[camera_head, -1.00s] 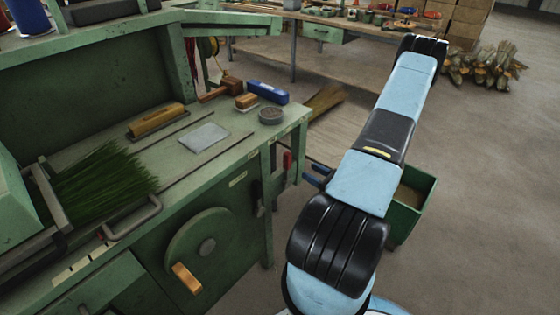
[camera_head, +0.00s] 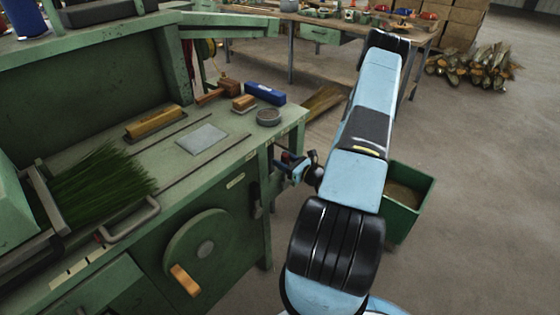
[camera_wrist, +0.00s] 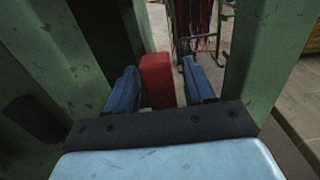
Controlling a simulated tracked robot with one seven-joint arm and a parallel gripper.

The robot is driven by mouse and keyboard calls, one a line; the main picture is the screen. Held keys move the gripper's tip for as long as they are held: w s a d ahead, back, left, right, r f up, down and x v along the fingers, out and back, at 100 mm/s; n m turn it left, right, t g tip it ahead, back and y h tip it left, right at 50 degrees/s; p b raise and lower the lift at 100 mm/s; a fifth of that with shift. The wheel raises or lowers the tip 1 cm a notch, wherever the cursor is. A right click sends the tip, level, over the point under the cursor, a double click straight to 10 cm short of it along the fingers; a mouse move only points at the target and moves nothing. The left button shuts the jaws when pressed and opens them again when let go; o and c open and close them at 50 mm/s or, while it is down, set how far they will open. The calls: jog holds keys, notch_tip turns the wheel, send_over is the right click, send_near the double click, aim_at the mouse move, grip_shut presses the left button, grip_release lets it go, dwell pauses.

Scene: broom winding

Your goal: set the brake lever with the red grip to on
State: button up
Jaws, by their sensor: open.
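The red grip (camera_wrist: 158,80) of the brake lever stands upright between my gripper's two blue fingers in the wrist view. My gripper (camera_wrist: 159,66) is open around it, with the red grip closer to the left finger; I cannot tell whether they touch. In the head view my gripper (camera_head: 288,164) is at the right end of the green bench (camera_head: 230,180), beside its front corner. There the red grip is mostly hidden by the gripper. The lever's pivot and any on or off marking are not visible.
A black-handled lever (camera_head: 256,206) is on the bench front, left of my gripper. A wheel (camera_head: 195,250) with an orange handle is lower left. A green bin (camera_head: 408,208) stands on the floor to the right. Green bench parts flank my gripper closely in the wrist view.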

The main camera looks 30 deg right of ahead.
jog(key=shift+w+a, duration=0.15)
jog(key=shift+w, duration=0.3)
grip_shut()
dwell(0.3)
